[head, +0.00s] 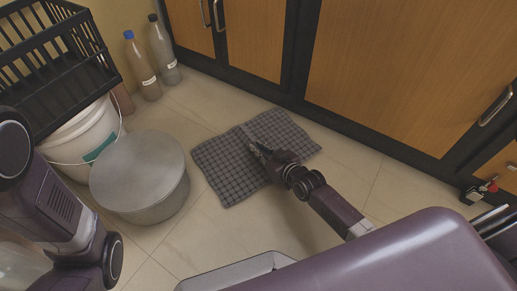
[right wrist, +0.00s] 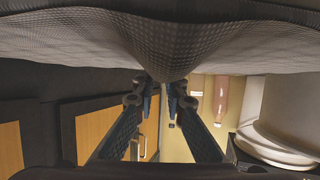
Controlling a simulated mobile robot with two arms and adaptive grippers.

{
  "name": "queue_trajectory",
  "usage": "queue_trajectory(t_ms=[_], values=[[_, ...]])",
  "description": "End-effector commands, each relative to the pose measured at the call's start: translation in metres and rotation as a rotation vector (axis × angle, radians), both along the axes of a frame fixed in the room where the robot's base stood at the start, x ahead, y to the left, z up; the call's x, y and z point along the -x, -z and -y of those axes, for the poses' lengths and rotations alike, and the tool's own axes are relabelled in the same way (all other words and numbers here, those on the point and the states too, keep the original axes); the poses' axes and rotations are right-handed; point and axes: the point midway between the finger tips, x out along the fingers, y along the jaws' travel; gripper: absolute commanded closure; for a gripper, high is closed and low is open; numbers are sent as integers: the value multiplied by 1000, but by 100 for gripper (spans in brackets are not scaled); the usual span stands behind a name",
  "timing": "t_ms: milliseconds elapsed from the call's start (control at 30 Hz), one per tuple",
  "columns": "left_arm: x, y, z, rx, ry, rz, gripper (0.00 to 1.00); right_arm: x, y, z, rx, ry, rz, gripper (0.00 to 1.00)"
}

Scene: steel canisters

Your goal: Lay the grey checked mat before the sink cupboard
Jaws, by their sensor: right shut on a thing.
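The grey checked mat (head: 222,172) is spread out in front of the wooden cupboard doors (head: 400,65), its far edge close to their dark plinth. My right gripper (head: 257,149) is shut on the mat near its middle and pinches up a fold. In the right wrist view the mat (right wrist: 70,45) fills the top, drawn to a peak between the fingertips (right wrist: 160,84). I cannot tell whether all of its underside touches the floor. My left arm shows at the left edge of the head view, but its gripper is out of view.
A round steel canister (head: 138,172) stands just left of the mat. Behind it are a white bucket (head: 88,140), a black slatted crate (head: 55,65) and two bottles (head: 141,68) (head: 163,50). Tiled floor (head: 345,185) is clear right of the mat.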

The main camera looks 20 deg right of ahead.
Motion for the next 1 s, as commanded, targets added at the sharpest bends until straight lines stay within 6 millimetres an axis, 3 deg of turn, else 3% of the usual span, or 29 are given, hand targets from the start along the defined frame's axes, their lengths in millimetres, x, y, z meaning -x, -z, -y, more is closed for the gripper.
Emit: queue_trajectory(t_ms=[67,100,233,633,1000], values=[[0,2,0,0,0,0,100,-1,2,0,-1,0,3,100],[0,1,0,0,0,0,100,0,2,0,0,0,0,86],[0,1,0,0,0,0,100,0,2,0,0,0,0,71],[0,-6,0,0,-1,-1,100,5,-3,1,1,0,-3,71],[-1,-52,0,0,-1,-1,100,59,-30,16,3,-2,-4,71]])
